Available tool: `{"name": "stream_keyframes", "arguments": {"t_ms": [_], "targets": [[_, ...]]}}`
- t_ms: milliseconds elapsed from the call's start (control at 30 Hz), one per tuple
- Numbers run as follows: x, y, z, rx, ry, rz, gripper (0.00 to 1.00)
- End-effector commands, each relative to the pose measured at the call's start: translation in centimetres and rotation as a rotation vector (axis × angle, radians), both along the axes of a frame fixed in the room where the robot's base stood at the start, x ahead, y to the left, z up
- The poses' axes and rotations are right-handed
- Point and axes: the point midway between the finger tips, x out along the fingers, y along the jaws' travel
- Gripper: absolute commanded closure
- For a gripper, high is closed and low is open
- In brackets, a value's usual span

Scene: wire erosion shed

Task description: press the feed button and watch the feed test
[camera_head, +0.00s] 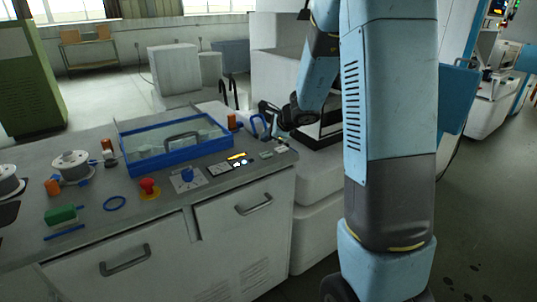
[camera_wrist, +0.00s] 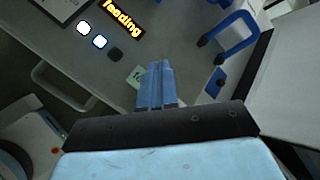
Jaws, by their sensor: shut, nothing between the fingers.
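The panel display (camera_wrist: 123,17) glows with the yellow word "feeding" in the wrist view; it also shows as a lit yellow strip in the head view (camera_head: 237,157). Beside it is a row of small buttons: a white one (camera_wrist: 83,28), a blue-rimmed lit one (camera_wrist: 99,42) and a dark one (camera_wrist: 114,55). I cannot read which is the feed button. My gripper (camera_wrist: 157,66) is shut and empty, its blue fingers together over the worktop, apart from the buttons in the picture. A pale green label (camera_wrist: 135,77) lies partly behind the fingertips.
A blue bracket (camera_wrist: 240,24) stands close to the right of my fingers. On the worktop are a blue-framed tray with a clear lid (camera_head: 128,148), a blue knob (camera_head: 187,175), a red emergency button (camera_head: 148,185), a green block (camera_head: 61,215) and a blue ring (camera_head: 115,203).

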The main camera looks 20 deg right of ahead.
Motion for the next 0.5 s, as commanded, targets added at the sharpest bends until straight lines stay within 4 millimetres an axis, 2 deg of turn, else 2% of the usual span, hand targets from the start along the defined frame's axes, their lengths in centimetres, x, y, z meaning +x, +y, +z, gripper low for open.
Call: {"name": "stream_keyframes", "arguments": {"t_ms": [200, 500], "targets": [[0.0, 0.0, 1.6, 0.0, -0.002, 0.001, 1.0], [0.0, 0.0, 1.9, 0.0, 0.0, 0.0, 1.0]]}}
